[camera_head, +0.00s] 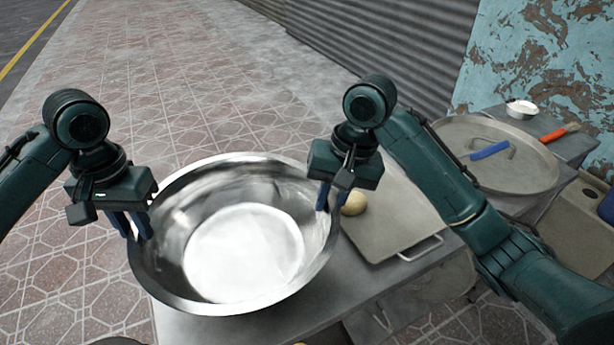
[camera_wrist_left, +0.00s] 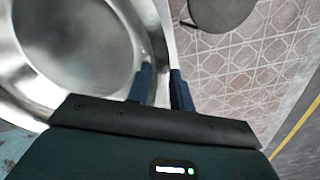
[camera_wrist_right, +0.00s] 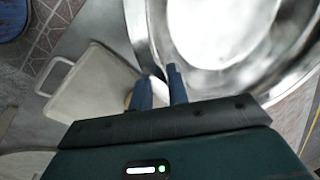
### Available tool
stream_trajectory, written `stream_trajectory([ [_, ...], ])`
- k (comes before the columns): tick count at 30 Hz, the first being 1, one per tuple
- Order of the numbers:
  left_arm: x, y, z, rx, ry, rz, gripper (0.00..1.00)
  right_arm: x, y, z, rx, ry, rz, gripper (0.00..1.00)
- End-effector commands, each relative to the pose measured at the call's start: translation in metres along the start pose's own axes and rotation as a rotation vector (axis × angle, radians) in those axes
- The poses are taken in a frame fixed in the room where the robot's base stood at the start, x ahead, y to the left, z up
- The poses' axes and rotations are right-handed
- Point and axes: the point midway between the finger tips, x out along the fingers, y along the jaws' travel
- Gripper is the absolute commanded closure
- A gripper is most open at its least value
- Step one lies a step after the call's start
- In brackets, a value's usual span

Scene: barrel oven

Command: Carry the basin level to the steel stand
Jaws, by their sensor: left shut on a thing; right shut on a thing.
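The large shiny steel basin (camera_head: 245,250) is empty and sits over the near part of a steel table (camera_head: 380,295). I cannot tell whether it touches the tabletop. My left gripper (camera_head: 137,228) is shut on its left rim, and the left wrist view shows the rim between the blue fingers (camera_wrist_left: 160,88). My right gripper (camera_head: 328,200) is shut on its right rim, and the right wrist view shows the rim between the fingers (camera_wrist_right: 160,85). The basin looks roughly level. I cannot tell which surface is the steel stand.
A tray with a wire handle (camera_head: 395,215) and a dough-coloured ball (camera_head: 354,204) lie right of the basin. Farther right, a round tray (camera_head: 520,172) carries a blue-handled tool (camera_head: 490,150); a small bowl (camera_head: 522,108) and a brush (camera_head: 555,133) are behind. Paved floor lies left.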

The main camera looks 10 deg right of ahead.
Motion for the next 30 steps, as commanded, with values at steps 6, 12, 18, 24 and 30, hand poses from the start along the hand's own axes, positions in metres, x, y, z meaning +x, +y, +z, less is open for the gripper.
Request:
stream_trajectory([
  [6,-0.002,0.008,0.0,0.023,0.005,0.016,1.0,-0.002,-0.006,0.001,-0.007,0.003,-0.018,1.0],
  [12,-0.001,0.008,0.0,0.023,0.005,0.016,1.0,-0.001,-0.006,0.001,-0.007,0.003,-0.018,1.0],
  [18,0.003,0.008,0.0,0.023,0.005,0.016,1.0,0.003,-0.005,0.001,-0.007,0.003,-0.018,1.0],
  [24,0.012,0.008,0.0,0.023,0.005,0.016,1.0,0.012,-0.003,0.001,-0.007,0.003,-0.018,1.0],
  [30,0.024,0.008,0.0,0.023,0.005,0.016,1.0,0.023,-0.001,0.001,-0.007,0.003,-0.018,1.0],
])
